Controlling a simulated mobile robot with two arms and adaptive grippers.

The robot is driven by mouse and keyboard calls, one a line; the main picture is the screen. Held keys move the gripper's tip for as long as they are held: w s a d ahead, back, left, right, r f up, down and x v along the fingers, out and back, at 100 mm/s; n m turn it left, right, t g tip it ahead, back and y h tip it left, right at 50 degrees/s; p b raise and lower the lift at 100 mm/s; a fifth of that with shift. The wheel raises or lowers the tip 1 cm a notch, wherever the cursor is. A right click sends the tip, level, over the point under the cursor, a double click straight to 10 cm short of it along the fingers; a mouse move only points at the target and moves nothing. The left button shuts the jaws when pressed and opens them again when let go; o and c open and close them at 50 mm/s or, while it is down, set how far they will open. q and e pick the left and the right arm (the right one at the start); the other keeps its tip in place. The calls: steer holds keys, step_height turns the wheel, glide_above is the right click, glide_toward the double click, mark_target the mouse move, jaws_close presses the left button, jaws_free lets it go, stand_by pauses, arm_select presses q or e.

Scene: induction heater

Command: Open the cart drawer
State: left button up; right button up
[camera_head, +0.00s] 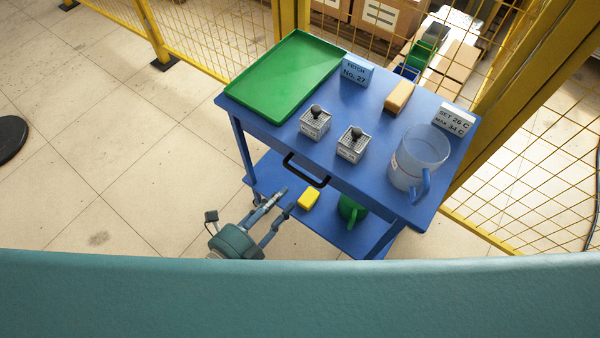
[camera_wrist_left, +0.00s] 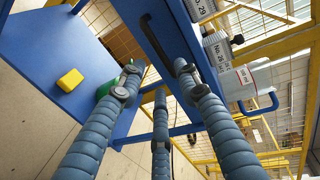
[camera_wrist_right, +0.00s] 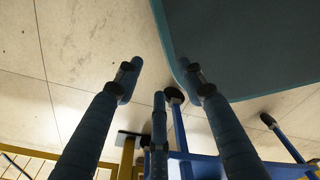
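The blue cart (camera_head: 330,172) stands ahead of me, with its drawer front facing me and looking closed. A black bar handle (camera_head: 306,170) is on that front and also shows in the left wrist view (camera_wrist_left: 155,40). My left gripper (camera_head: 286,199) is open and empty, below and left of the handle in the head view. In the left wrist view, the handle appears beyond and between the open fingertips (camera_wrist_left: 157,68), apart from them. My right gripper (camera_wrist_right: 161,65) is open and empty over the floor in its wrist view. It is not visible in the head view.
The cart top holds a green tray (camera_head: 285,75), two small metal devices (camera_head: 315,123), a clear jug (camera_head: 415,160), a tan block (camera_head: 399,96) and signs. The lower shelf holds a yellow block (camera_head: 308,199) and a green item (camera_head: 351,209).

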mark_target(303, 176)
arm_select(q)
steer(key=x, duration=1)
steer(key=shift+w+d, duration=0.1)
steer(key=shift+w, duration=0.05)
jaws_close()
arm_select(e)
steer(key=shift+s+d+r, duration=0.15)
steer(key=shift+s+r, duration=0.05)
steer(key=shift+s, duration=0.1)
